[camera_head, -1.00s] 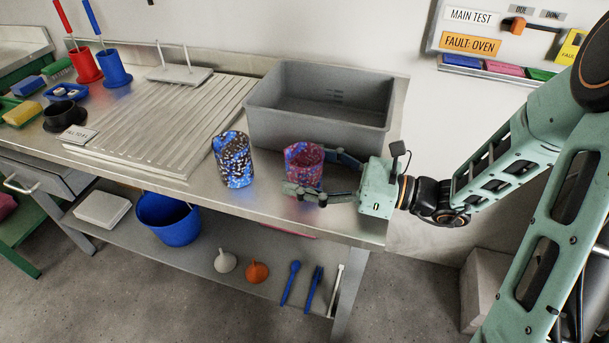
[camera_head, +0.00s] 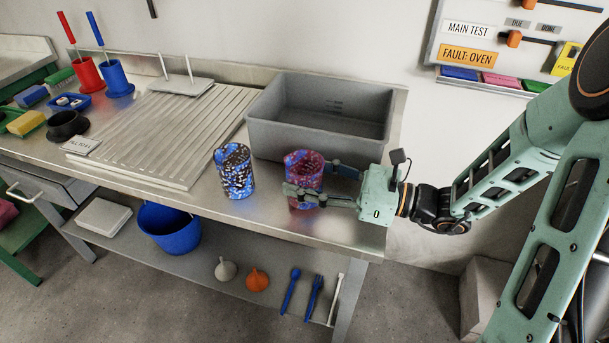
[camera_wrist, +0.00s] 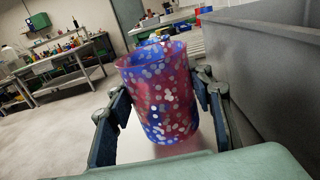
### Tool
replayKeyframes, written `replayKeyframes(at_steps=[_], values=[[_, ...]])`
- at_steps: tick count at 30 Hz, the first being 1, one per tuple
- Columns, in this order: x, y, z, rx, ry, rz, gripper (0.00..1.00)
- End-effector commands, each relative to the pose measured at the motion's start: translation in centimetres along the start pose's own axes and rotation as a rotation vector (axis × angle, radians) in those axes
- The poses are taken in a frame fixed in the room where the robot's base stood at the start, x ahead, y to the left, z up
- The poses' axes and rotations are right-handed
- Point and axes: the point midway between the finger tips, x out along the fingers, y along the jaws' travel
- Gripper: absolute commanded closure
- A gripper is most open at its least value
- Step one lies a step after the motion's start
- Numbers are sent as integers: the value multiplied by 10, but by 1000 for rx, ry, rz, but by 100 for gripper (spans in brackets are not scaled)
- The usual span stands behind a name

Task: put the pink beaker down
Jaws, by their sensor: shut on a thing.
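The pink beaker (camera_head: 306,163), speckled with blue and white, stands upright near the front edge of the steel bench, in front of the grey basin. My gripper (camera_head: 312,181) reaches it from the right, with one finger on its front side and one on its back side. In the wrist view, the pink beaker (camera_wrist: 160,95) sits between the two fingers of my gripper (camera_wrist: 158,112), which are shut on it. Its base is close to the bench top; I cannot tell whether it touches.
A dark beaker with blue and white speckles (camera_head: 235,172) stands to the left, a short gap away. The grey basin (camera_head: 290,140) is close behind. A ribbed drainboard (camera_head: 165,130) lies farther left. Bare bench (camera_head: 265,205) shows between the beakers and along the front edge.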

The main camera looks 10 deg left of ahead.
Motion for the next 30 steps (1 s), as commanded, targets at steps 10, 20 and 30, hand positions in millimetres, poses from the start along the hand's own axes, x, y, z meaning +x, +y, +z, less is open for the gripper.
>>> replayKeyframes(at_steps=[10,20,30], values=[[-8,24,58,1,1,0,75],[-25,72,97,5,-1,-3,75],[-29,79,103,7,-2,-3,75]])
